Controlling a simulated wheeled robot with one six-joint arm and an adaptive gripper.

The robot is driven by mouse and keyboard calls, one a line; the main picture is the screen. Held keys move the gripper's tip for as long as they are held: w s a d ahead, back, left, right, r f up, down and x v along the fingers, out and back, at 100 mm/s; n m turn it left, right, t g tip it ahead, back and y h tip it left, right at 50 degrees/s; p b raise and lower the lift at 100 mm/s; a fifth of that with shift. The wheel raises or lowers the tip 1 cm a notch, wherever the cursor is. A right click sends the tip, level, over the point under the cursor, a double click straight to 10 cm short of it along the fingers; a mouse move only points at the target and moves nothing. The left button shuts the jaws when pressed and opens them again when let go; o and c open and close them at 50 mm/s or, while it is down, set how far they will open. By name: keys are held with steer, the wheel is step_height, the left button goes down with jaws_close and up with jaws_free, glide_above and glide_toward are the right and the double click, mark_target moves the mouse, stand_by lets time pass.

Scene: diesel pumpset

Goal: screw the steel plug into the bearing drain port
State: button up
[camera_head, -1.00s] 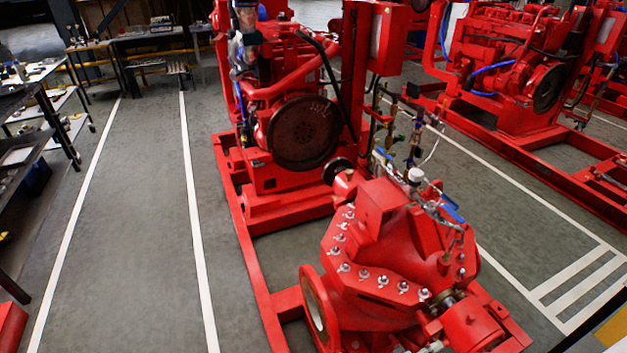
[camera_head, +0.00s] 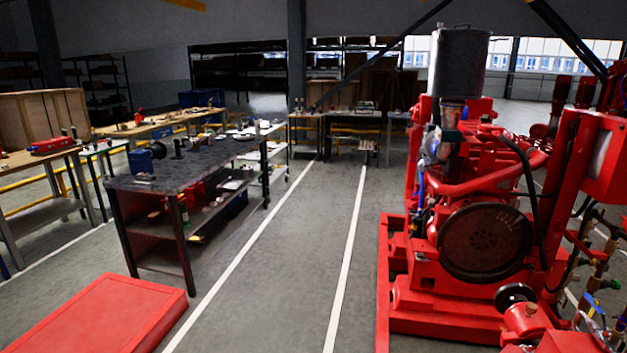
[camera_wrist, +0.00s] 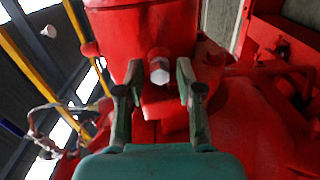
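In the wrist view a bright hexagonal plug head (camera_wrist: 160,72) sits against a red housing (camera_wrist: 150,25), just below a small round red boss. I cannot tell how deep the plug is in a port, and the port itself is hidden. My gripper (camera_wrist: 159,82) is teal with dark pads. Its two fingers stand apart on either side of the plug head, with a visible gap on each side. In the head view my gripper does not show, and only a little of the red pump (camera_head: 560,342) shows at the bottom right.
The red diesel engine (camera_head: 485,240) on its skid fills the right of the head view. A dark workbench (camera_head: 195,165) and a red low block (camera_head: 100,318) stand at left. The grey floor lane with white lines between them is clear.

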steer(key=shift+c, duration=0.2)
jaws_close()
steer(key=m, duration=2.1)
steer(key=shift+o, duration=1.3)
jaws_free()
